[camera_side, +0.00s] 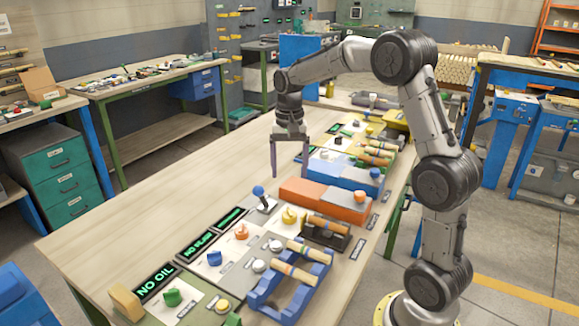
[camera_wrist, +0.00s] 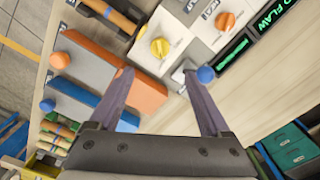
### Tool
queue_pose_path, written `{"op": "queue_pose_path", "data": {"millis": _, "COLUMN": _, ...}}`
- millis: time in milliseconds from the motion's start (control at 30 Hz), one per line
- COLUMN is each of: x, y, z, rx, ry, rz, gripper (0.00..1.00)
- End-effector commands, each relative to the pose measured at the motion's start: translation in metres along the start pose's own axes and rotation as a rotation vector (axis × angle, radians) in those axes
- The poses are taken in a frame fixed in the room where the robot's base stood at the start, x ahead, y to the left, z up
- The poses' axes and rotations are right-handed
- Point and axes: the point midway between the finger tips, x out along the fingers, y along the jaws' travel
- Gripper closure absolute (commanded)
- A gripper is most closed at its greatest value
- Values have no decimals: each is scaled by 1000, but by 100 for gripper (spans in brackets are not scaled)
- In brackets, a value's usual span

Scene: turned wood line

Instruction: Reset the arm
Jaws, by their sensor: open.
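My gripper (camera_side: 289,177) hangs from my bent arm, pointing down over the wooden bench (camera_side: 190,185), left of the blue box (camera_side: 345,174) and the orange box (camera_side: 325,200). Its two purple-grey fingers are spread and nothing is between them. In the wrist view my gripper (camera_wrist: 159,74) is also open, with the orange box (camera_wrist: 140,95) behind the left finger. A lever with a blue ball (camera_wrist: 205,74) shows close to the right fingertip. Whether the fingertips touch the bench is hard to tell, but they seem above it.
Lit signs, one reading NO OIL (camera_side: 155,283), line the bench beside coloured knobs such as the green one (camera_side: 172,297). A blue rack (camera_side: 290,290) holds turned wooden pieces, and a dark rack (camera_side: 325,237) stands behind it. The bench's left part is bare.

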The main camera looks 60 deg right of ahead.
Motion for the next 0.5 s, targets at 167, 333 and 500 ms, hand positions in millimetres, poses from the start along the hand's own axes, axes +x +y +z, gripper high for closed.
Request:
{"op": "queue_pose_path", "data": {"millis": 167, "x": -4, "y": 0, "z": 0, "rx": 0, "ry": -1, "rz": 0, "gripper": 19}}
{"op": "queue_pose_path", "data": {"millis": 333, "x": -4, "y": 0, "z": 0, "rx": 0, "ry": 0, "rz": 0, "gripper": 19}}
{"op": "queue_pose_path", "data": {"millis": 500, "x": -21, "y": -10, "z": 9, "rx": -31, "ry": 32, "rz": -25, "gripper": 19}}
